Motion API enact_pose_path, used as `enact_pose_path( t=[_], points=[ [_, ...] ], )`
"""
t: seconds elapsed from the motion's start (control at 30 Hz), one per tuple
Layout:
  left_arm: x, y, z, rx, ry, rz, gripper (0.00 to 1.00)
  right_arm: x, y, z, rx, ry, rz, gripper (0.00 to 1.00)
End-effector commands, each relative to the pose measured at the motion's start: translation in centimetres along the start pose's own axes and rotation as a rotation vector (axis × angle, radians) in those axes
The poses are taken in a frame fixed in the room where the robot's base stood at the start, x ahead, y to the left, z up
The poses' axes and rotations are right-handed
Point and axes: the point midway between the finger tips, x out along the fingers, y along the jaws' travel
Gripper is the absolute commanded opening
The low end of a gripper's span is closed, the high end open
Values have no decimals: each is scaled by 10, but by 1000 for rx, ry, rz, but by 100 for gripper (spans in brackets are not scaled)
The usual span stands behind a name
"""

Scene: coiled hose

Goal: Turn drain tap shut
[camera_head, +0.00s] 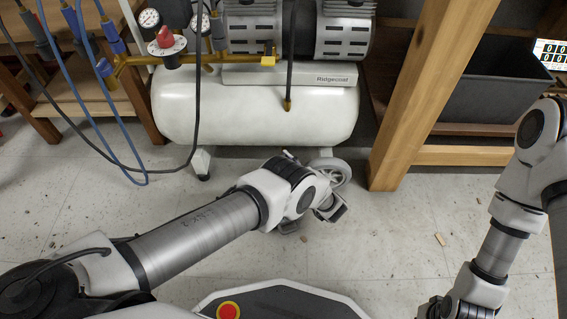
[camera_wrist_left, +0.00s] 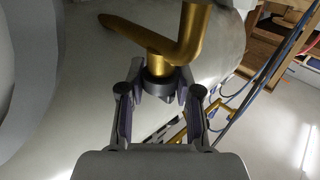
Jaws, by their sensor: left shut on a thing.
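In the head view my left wrist (camera_head: 325,205) reaches low under the compressor's white tank (camera_head: 255,115). The tap and fingertips cannot be made out there. My right arm shows at the lower right, but its gripper is outside the picture.
A wooden post (camera_head: 425,95) rises to the right of the tank. Blue hoses (camera_head: 85,110) and a black hose hang at the left. A dark bin (camera_head: 490,85) sits on the right shelf. The floor ahead is mostly clear.

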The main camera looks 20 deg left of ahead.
Motion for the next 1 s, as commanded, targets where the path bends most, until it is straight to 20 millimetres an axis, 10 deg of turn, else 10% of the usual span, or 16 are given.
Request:
enact_pose_path(
  t=[0.7,0.73,0.77,1.0],
  points=[
    [2,1,-2,-2,3,-83,0,4,0,0,1,1,0,0],
    [2,1,-2,-2,3,-83,44,4,0,0,1,1,0,0],
    [2,1,-1,-2,3,-83,54,4,0,0,1,1,0,0],
    [1,0,-1,-1,2,-83,59,4,0,0,1,0,0,0]
  ],
)
